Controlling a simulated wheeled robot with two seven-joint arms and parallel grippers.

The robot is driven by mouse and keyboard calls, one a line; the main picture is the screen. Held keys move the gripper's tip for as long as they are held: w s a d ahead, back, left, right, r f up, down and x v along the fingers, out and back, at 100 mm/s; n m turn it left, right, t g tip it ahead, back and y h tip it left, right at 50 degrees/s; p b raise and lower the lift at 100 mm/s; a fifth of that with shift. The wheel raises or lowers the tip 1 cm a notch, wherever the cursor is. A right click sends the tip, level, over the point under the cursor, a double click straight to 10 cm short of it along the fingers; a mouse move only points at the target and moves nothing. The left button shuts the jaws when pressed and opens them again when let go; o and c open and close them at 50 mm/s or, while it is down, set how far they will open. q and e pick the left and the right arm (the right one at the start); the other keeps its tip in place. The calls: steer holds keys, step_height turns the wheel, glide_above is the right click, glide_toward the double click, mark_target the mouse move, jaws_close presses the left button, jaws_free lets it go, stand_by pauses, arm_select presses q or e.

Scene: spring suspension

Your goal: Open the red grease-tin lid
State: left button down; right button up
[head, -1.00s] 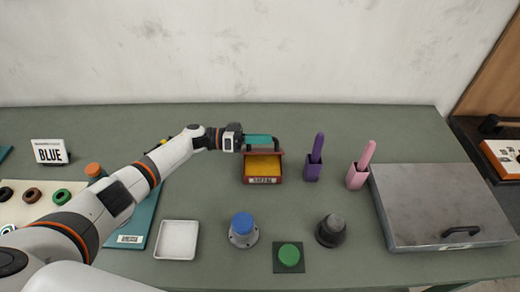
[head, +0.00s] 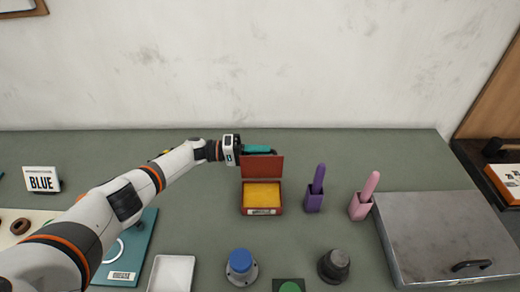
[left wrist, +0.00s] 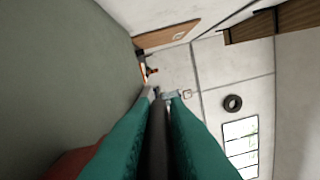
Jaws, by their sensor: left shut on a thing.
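The red grease tin (head: 262,211) stands on the green table, with yellow grease (head: 262,194) showing inside. Its red lid (head: 263,167) stands roughly upright at the tin's back edge, swung open. My left gripper (head: 260,149) is at the lid's top edge, its teal fingers shut on the lid's dark handle. In the left wrist view the dark handle (left wrist: 158,140) runs between the two teal fingers, and a piece of the red lid (left wrist: 75,163) shows at the lower left. My right gripper is in neither view.
A purple holder (head: 314,201) and a pink holder (head: 360,208) stand right of the tin. A blue-topped knob (head: 241,262), a dark knob (head: 334,265) and a white tray (head: 172,272) lie in front. A grey metal box (head: 440,235) fills the right side.

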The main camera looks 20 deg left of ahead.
arm_select(q)
steer(key=shift+w+n, duration=0.2)
steer(key=shift+n, duration=0.1)
steer(key=shift+f, duration=0.1)
steer(key=c, duration=1.5)
jaws_free()
steer(key=shift+o, duration=0.2)
steer(key=shift+a, duration=0.15)
steer(key=b+v, duration=0.3)
steer(key=v, duration=0.8)
steer(key=shift+a, duration=0.35)
steer(key=shift+s, duration=0.15)
steer(key=shift+f, duration=0.1)
